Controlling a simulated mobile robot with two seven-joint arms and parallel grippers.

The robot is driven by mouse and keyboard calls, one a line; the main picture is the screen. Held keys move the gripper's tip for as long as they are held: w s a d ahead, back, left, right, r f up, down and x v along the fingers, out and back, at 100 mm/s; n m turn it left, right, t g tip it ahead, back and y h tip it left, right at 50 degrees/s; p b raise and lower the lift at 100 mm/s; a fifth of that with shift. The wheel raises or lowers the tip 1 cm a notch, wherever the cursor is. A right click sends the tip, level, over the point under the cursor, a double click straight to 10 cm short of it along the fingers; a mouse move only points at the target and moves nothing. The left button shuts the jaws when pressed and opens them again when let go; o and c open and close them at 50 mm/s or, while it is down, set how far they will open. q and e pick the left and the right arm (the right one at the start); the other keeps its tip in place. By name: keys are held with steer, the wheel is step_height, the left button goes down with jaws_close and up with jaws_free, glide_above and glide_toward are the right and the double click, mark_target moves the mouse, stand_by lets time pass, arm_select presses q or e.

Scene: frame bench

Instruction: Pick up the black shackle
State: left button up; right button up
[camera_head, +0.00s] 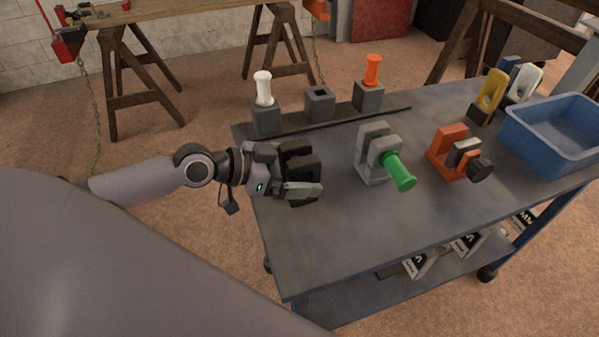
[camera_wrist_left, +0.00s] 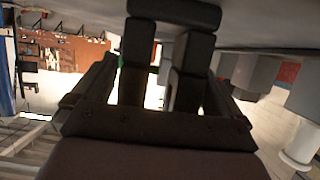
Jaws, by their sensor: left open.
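The black shackle (camera_head: 300,158) is at the left edge of the blue-grey table top. My left gripper (camera_head: 302,190) reaches in from the left with its grey fingers at the shackle. In the left wrist view the shackle (camera_wrist_left: 190,70) shows as a dark U, with its two legs toward the camera and a cross part at the top. The fingers of my left gripper (camera_wrist_left: 160,95) stand open on either side of the legs. I cannot tell whether they touch it. My right gripper is not in view.
A grey clevis (camera_head: 372,160) with a green pin (camera_head: 398,172) and an orange clevis (camera_head: 447,150) stand to the right. Grey blocks (camera_head: 320,103) hold a white and an orange pin behind. Yellow (camera_head: 491,92) and white shackles and a blue bin (camera_head: 535,150) are far right. The front table is clear.

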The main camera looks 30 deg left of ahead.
arm_select(q)
steer(key=shift+w+d+f, duration=0.1)
steer(key=shift+w+d, duration=0.05)
steer(key=shift+w, duration=0.05)
steer(key=c, duration=1.4)
